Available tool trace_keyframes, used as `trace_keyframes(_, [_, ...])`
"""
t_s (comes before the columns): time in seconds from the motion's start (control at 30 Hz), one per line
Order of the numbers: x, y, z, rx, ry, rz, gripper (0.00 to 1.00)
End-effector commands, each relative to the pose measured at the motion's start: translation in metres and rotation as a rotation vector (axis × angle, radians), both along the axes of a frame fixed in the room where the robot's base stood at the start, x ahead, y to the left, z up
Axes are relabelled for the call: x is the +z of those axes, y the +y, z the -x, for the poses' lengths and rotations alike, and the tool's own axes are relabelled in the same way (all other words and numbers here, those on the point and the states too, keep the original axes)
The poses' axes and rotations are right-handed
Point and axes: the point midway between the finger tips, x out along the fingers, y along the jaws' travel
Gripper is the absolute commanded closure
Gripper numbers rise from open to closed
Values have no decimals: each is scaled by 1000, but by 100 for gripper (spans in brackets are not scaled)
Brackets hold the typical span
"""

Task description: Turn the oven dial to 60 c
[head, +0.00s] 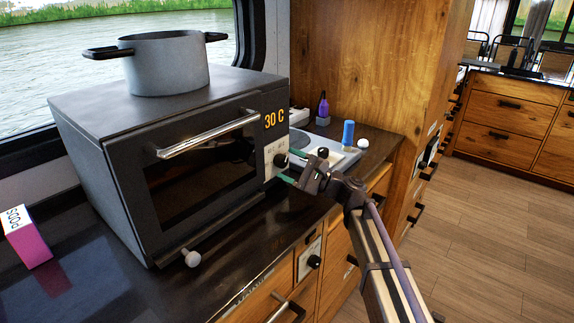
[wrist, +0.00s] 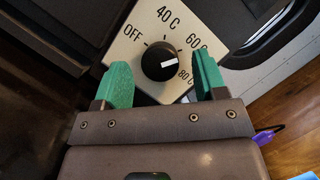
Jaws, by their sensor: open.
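The dark oven (head: 100,175) stands on the counter in the head view, with "30 C" in orange on its upper right front. Its dial (head: 281,160) is a black knob on a pale plate at the front's right side. In the wrist view the dial (wrist: 166,60) has a white mark pointing right, roughly between the 60 C and 80 C labels. My gripper (wrist: 163,72) is open, with one green finger on each side of the knob. I cannot tell whether either finger touches it. In the head view my gripper (head: 289,167) is at the dial plate, its fingers partly hidden.
A grey pot (head: 165,65) sits on the oven. A silver handle (head: 208,135) crosses the oven door, and a white knob (head: 192,258) sticks out below. A pink box (head: 28,240) stands on the left counter. A blue cylinder (head: 348,134) and purple bottle (head: 323,107) stand right of the oven.

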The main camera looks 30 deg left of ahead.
Motion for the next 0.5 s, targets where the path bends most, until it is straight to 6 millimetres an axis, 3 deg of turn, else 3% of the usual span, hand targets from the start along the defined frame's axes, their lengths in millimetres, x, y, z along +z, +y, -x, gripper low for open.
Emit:
trace_keyframes(0.3, [-23, -73, -13, -3, 0, 0, 35])
trace_keyframes(0.5, [-25, -92, -17, -1, 0, 0, 35])
